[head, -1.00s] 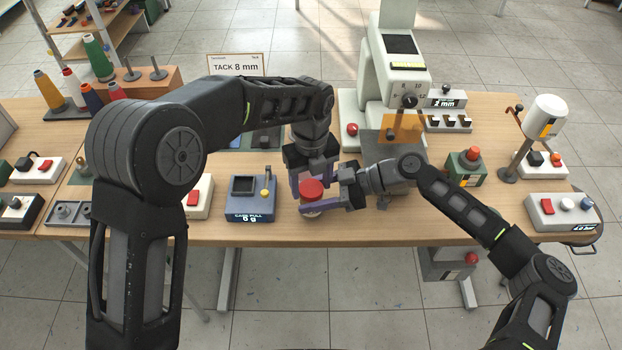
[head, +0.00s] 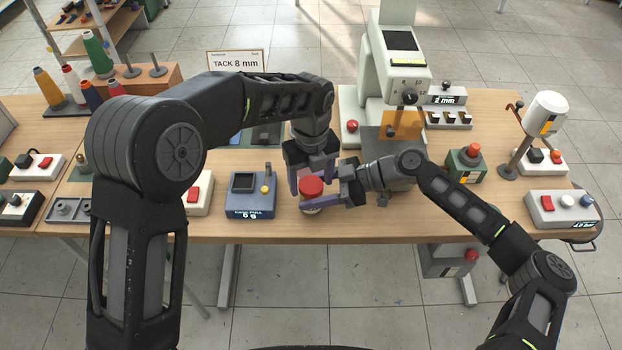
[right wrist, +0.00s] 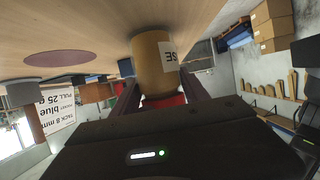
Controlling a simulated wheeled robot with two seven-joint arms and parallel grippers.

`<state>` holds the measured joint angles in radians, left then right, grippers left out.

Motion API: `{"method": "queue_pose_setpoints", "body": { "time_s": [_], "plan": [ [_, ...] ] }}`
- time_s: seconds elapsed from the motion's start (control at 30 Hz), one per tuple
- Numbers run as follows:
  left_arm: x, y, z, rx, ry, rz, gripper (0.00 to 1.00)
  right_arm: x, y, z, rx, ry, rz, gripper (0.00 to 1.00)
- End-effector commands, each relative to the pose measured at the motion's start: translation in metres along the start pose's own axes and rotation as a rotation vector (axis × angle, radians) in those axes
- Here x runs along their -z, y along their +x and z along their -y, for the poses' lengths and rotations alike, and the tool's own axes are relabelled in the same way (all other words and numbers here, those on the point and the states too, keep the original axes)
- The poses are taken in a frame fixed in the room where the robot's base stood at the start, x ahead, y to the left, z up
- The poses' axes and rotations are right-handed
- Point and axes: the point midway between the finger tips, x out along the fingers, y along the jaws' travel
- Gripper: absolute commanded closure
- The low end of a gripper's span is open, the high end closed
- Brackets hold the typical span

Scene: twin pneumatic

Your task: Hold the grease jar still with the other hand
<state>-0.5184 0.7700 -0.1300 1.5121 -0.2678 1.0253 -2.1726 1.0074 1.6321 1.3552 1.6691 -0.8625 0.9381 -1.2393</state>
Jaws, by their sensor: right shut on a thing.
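The grease jar has a red lid (head: 312,186) in the head view, at the front edge of the table. Its tan body (right wrist: 154,62) with a partly seen white label fills the middle of the right wrist view, which looks upside down. My right gripper (head: 316,203) reaches in from the right and is shut on the jar, one finger on each side near the lid. My left gripper (head: 311,174) points down close behind and above the lid, its purple fingers spread apart. The jar's lower part is mostly hidden by the right fingers in the head view.
A blue-grey cable pull gauge (head: 249,208) stands left of the jar. A white machine (head: 398,75) stands behind, and a green box with a red button (head: 467,164) to the right. Thread cones (head: 98,55) stand at the left. Bare tabletop lies right of the jar.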

Motion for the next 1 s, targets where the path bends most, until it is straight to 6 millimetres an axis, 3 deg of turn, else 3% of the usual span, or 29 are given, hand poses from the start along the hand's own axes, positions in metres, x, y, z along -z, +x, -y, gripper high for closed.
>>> {"method": "queue_pose_setpoints", "body": {
  "time_s": [0.33,0.7,1.0],
  "plan": [
    [0.000,-0.002,0.000,0.001,0.000,0.001,0.27,0.000,0.000,0.000,0.001,0.000,0.000,1.00],
    [-0.001,-0.042,0.000,0.002,-0.002,0.001,0.27,0.000,0.000,0.000,0.001,0.000,0.000,1.00],
    [0.000,-0.045,0.000,0.000,-0.001,0.000,0.28,0.000,0.000,0.000,0.000,0.000,0.000,1.00]
  ]
}}
